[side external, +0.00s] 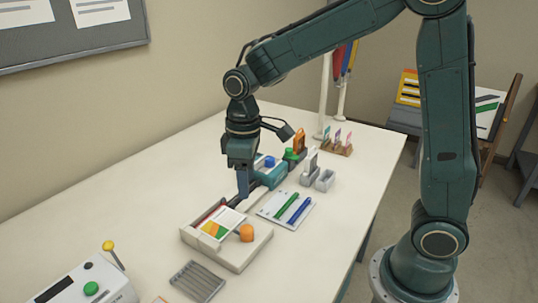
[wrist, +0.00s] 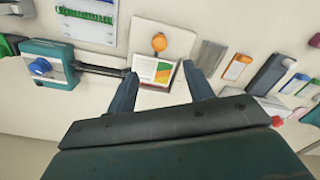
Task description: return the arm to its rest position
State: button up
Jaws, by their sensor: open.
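My gripper (side external: 243,183) hangs from my arm over the white table (side external: 120,195), fingers pointing down, at the back edge of a cream tray. In the wrist view my gripper (wrist: 160,90) shows two fingers spread wide with nothing held between them. Beyond the fingertips lies a card with coloured stripes (wrist: 155,70) in the tray, with an orange knob (wrist: 159,42) beside it. In the side view the card (side external: 222,224) and orange knob (side external: 246,233) sit on the tray (side external: 242,258). I cannot tell the exact height of the fingertips above the table.
A teal machine with a blue knob (side external: 269,162) stands just behind my gripper. A white board with green and blue pens (side external: 286,206) lies to the right. A grey ribbed pad (side external: 197,281) and a control box (side external: 85,286) are at the front. The table's left rear is bare.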

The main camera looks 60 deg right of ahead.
jog(key=s+d+r+m+t, duration=0.2)
jog(key=s+r, duration=0.2)
jog(key=s, duration=0.5)
jog(key=s+d+r+m+t, duration=0.3)
jog(key=s+r, duration=0.2)
jog(key=s, duration=0.4)
jog(key=shift+s+t, duration=0.3)
jog(key=shift+s, duration=0.1)
jog(key=shift+d, duration=0.1)
dwell(0.5)
